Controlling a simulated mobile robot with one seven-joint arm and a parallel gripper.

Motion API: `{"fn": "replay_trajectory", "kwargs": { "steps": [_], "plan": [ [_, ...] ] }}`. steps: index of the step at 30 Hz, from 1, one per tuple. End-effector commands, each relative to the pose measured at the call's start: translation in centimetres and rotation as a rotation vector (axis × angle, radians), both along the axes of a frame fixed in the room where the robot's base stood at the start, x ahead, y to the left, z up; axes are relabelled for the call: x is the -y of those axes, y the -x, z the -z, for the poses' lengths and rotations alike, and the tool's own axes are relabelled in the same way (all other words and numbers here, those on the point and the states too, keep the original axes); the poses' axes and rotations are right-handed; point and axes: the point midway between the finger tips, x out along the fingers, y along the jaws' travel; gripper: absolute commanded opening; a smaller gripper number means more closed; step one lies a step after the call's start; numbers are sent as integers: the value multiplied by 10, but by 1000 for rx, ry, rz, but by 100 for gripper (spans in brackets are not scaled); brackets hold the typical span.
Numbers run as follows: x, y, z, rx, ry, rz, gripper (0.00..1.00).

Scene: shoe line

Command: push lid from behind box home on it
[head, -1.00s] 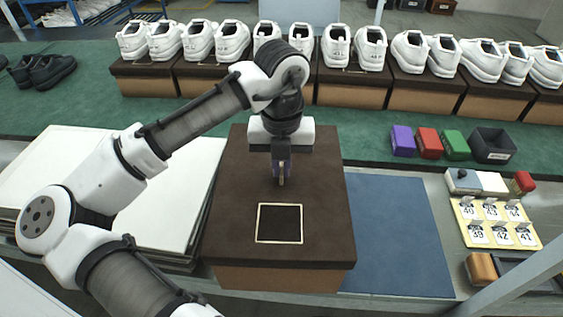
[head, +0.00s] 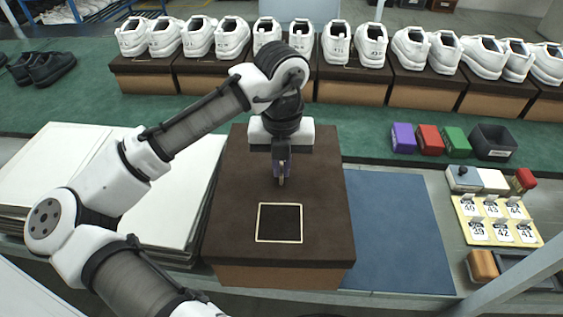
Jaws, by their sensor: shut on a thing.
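The dark brown lid (head: 228,215) with a pale square outline near its front lies over the box (head: 280,277), whose tan front wall shows below the lid's near edge. The lid looks roughly level. Its rear edge is partly behind my arm, and how closely it sits on the box at the back is hidden. My gripper (head: 281,181) points down at the middle of the lid top. It is shut on a small upright piece there, apparently part of the lid; the fingers hide most of it.
Large white sheets (head: 70,165) are stacked on the left. A blue mat (head: 395,230) lies clear on the right. Purple, red and green blocks (head: 430,142), a dark bin (head: 492,143) and a number-card board (head: 496,220) stand farther right. White shoes on boxes (head: 360,85) line the back.

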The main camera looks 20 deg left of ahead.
Motion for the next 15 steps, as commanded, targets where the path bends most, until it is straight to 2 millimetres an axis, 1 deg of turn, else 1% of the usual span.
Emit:
{"fn": "replay_trajectory", "kwargs": {
  "steps": [15],
  "plan": [
    [0,0,11,0,1,0,0]
  ]
}}
